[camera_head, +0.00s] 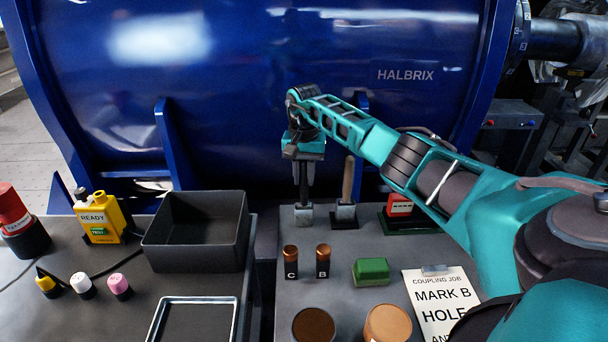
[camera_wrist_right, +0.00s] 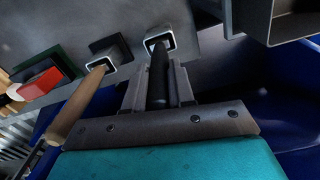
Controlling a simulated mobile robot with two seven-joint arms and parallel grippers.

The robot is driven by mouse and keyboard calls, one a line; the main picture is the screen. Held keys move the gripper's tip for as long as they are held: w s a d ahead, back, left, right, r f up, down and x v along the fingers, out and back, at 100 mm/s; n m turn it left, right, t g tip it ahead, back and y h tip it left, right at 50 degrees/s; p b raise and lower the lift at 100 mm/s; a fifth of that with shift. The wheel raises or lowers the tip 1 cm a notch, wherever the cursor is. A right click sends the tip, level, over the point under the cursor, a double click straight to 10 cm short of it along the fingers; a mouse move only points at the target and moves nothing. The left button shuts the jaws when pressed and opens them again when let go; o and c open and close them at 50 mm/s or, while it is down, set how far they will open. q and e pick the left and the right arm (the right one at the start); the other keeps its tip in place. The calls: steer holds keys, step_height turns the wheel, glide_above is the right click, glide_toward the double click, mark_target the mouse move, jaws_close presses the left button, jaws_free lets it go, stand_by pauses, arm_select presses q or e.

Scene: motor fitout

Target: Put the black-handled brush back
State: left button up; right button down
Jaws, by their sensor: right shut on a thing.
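My right gripper (camera_head: 304,172) is above the right-hand bench near its back edge, pointing down. It is shut on the black-handled brush, whose dark handle (camera_wrist_right: 159,68) stands upright between the fingers in the right wrist view. The brush's lower end meets the light-rimmed square holder (camera_head: 303,217), which also shows in the right wrist view (camera_wrist_right: 151,44). The brush head is hidden, and I cannot tell how deep it sits. A wooden-handled brush (camera_head: 348,180) stands in the neighbouring holder (camera_head: 345,215). My left gripper is not in view.
A red block (camera_head: 399,206) on a green base stands right of the holders. Cylinders C (camera_head: 290,260) and B (camera_head: 323,260), a green block (camera_head: 371,271) and a job sheet (camera_head: 440,300) lie in front. A dark bin (camera_head: 195,245) is left. The blue motor housing (camera_head: 240,100) rises behind.

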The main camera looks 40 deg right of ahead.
steer(key=c, duration=1)
jaws_free()
steer(key=shift+f, duration=0.1)
steer(key=shift+o, duration=0.2)
